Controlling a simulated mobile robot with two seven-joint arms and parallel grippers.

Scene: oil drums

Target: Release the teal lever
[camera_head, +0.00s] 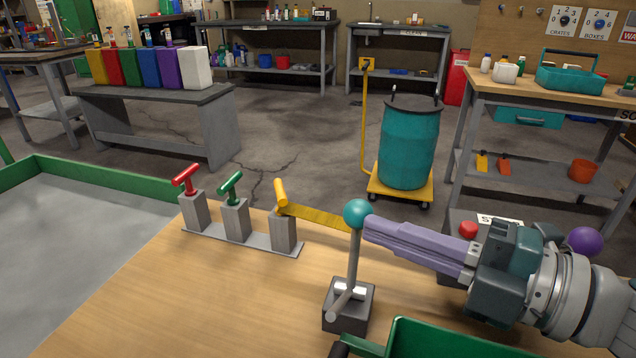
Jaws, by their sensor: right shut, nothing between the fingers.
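The teal lever is a grey rod with a teal ball knob (358,213) on top. It stands nearly upright from a dark grey base box (346,318) on the wooden table. My right gripper (369,228) comes in from the right. Its long lavender fingers are shut together and hold nothing. Their tips are at the right side of the knob, by its lower edge; I cannot tell whether they touch it. My left gripper is not in view.
Red (185,180), green (230,188) and yellow (281,194) handles stand on grey posts to the left. A yellow strip (318,216) runs behind the knob. A red button (468,229) is behind my right gripper. A green tray (430,338) lies in front. The table's front left is clear.

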